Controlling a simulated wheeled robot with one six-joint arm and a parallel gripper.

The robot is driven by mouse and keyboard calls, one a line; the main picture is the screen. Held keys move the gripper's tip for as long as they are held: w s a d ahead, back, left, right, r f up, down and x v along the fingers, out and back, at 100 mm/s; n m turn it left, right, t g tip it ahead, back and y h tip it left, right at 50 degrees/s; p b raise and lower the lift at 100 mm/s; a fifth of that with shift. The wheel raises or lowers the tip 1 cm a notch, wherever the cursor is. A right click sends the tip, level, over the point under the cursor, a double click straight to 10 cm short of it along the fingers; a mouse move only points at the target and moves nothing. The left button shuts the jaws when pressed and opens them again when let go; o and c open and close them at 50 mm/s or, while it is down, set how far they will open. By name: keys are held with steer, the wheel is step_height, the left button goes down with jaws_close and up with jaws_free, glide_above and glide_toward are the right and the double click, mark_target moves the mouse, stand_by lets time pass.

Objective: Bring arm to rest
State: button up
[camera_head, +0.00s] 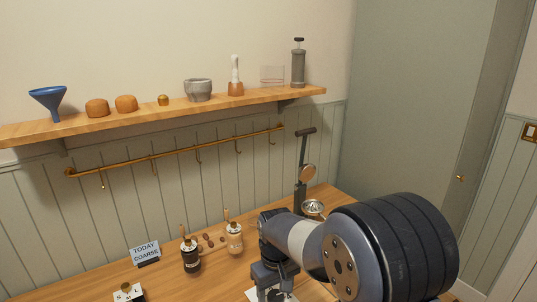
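My arm reaches in from the lower right of the head view, with a thick dark round joint nearest the camera. It bends down toward the wooden counter. My gripper (271,283) is at the bottom of the view, over the counter near a white card. Its fingers are small, partly hidden and close to the bottom edge, so I cannot tell whether they are open or shut. I see nothing clearly held.
A dark hand grinder (191,257) and a pale one (234,239) stand left of my arm on the counter (170,284). A "TODAY COARSE" sign (146,252) is further left. A lever press (302,185) stands behind my arm. A shelf (150,112) runs above.

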steer(key=m, duration=1.1)
steer(key=shift+p, duration=0.4)
steer(key=m, duration=0.3)
steer(key=shift+d+m, duration=0.1)
steer(key=shift+m, duration=0.3)
step_height(320, 180, up, 6)
